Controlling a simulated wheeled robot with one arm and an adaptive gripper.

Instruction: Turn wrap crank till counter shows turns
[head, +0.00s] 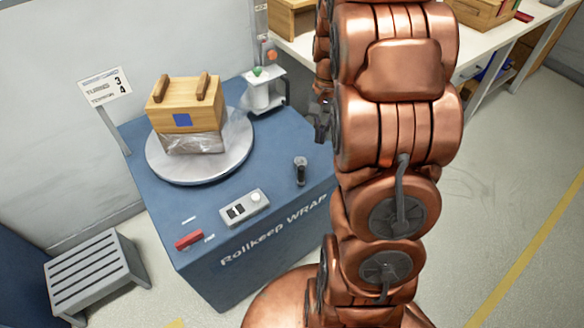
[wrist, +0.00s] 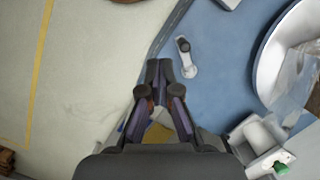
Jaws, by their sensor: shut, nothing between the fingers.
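The crank (head: 300,170) stands at the right side of the blue wrap machine's top, its black knob upright. In the wrist view the crank (wrist: 188,68) shows a pale arm with a dark round knob, just beyond and right of my fingertips. My gripper (wrist: 158,68) is shut and empty, apart from the crank as far as I can tell. In the head view my gripper (head: 321,122) is partly hidden by my arm. The counter box (head: 243,207) sits near the front edge; its digits are too small to read surely. The sign (head: 105,86) reads turns 3, tension 4.
A wooden crate (head: 180,105), its lower part in clear film, stands on the round turntable (head: 200,172). A white dispenser-like unit (head: 262,92) stands behind the crank. A red switch (head: 189,239) is at the front left. A slatted stool (head: 94,274) stands on the floor.

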